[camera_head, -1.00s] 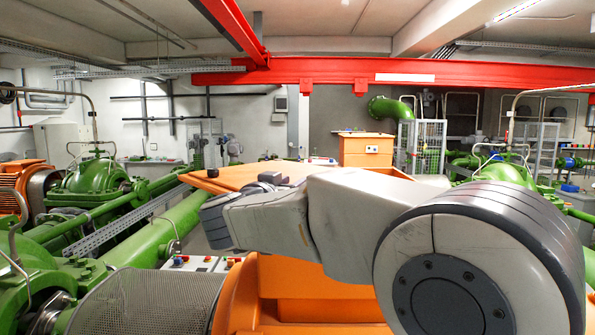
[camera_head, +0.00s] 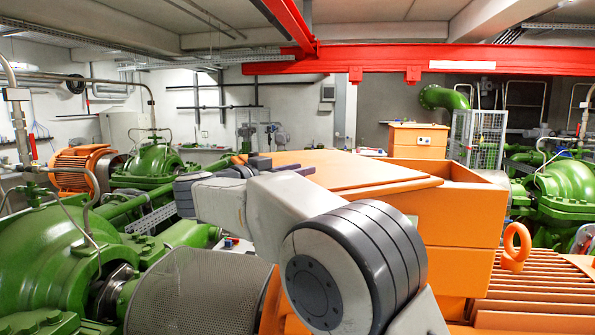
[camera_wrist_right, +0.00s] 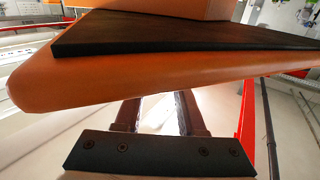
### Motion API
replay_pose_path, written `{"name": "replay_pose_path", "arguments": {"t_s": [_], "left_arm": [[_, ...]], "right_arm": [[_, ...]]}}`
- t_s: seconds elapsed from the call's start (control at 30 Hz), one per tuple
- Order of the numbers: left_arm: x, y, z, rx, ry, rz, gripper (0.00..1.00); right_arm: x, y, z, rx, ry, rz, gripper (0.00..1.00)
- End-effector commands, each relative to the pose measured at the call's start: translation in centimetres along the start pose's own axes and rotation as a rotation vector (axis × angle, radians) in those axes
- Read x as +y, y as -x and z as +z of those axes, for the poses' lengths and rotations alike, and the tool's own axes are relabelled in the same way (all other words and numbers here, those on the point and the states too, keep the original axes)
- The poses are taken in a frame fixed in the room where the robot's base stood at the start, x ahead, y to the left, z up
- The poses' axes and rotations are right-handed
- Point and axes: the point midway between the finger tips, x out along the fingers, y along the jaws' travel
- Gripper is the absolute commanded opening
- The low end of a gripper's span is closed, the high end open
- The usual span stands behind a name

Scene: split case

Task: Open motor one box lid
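The orange motor one box (camera_head: 455,215) stands right of centre in the head view. Its flat orange lid (camera_head: 350,170) lies toward the left, and part of the box's open top shows right of the lid. My right gripper (camera_head: 290,167) is at the lid's left part in the head view, with its dark fingers partly seen. In the right wrist view, the lid (camera_wrist_right: 160,65) with its dark underside strip crosses above the gripper (camera_wrist_right: 158,112). The two fingers are apart with a bright gap between them, and their tips are hidden behind the lid. My left gripper is not in view.
An orange ribbed motor with a lifting eye (camera_head: 514,245) is at lower right. A mesh guard (camera_head: 195,295) and green pump (camera_head: 50,255) are at lower left. A red beam (camera_head: 400,66) crosses overhead. A wire cage (camera_head: 480,138) stands behind the box.

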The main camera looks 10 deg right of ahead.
Motion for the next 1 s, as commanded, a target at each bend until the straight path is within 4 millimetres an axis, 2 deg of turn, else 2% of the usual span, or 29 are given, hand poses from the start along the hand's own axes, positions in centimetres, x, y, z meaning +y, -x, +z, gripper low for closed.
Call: {"name": "replay_pose_path", "arguments": {"t_s": [0.03, 0.07, 0.1, 0.17, 0.2, 0.57, 0.67, 1.0], "left_arm": [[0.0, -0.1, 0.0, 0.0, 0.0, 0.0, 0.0], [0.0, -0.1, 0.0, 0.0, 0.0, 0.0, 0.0], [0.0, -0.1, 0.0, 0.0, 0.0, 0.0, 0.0], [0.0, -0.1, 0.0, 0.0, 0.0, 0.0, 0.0], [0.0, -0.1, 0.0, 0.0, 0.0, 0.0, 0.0], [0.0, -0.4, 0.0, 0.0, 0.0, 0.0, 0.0], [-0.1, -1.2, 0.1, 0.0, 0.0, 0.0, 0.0], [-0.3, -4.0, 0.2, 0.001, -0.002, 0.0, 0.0]], "right_arm": [[-0.2, 0.4, 1.2, -0.019, 0.018, 0.001, 0.0], [-0.2, 0.4, 1.2, -0.019, 0.018, 0.001, 0.0], [-0.2, 0.4, 1.2, -0.019, 0.018, 0.001, 0.43], [-0.2, 0.4, 1.2, -0.018, 0.017, 0.0, 0.66], [-0.1, 0.3, 1.1, -0.018, 0.016, 0.0, 0.7], [-0.1, 0.6, 0.8, -0.015, 0.007, -0.001, 0.7], [-0.1, 1.9, 1.0, -0.014, 0.007, -0.002, 0.7], [-0.1, 8.4, 1.1, -0.017, 0.008, -0.003, 0.7]]}}
